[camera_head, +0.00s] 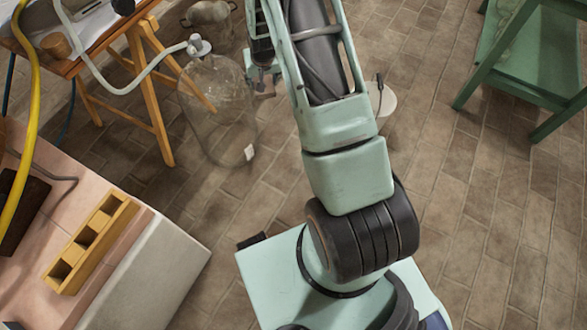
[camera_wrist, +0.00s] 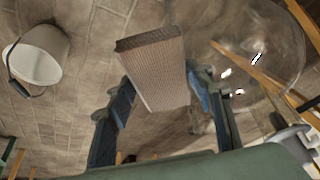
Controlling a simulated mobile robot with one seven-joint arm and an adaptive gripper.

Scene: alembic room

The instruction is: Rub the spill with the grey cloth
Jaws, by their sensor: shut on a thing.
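My gripper (camera_wrist: 160,82) shows in the wrist view with its two dark blue fingers on either side of a thick, flat grey-brown pad with a fine woven texture. This pad appears to be the grey cloth (camera_wrist: 152,62), folded. The gripper is shut on it, and it is held above the brick floor. In the head view the gripper (camera_head: 263,76) is small and partly hidden behind my arm, beside the large glass bottle. I cannot make out the spill clearly in either view.
The glass bottle (camera_head: 215,115) with a white hose stands left of my arm. A white bucket (camera_wrist: 38,55) stands on the floor, partly behind my arm in the head view. A wooden trestle table (camera_head: 140,75), a tiled bench (camera_head: 150,260) and a green stand (camera_head: 520,55) surround the open floor.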

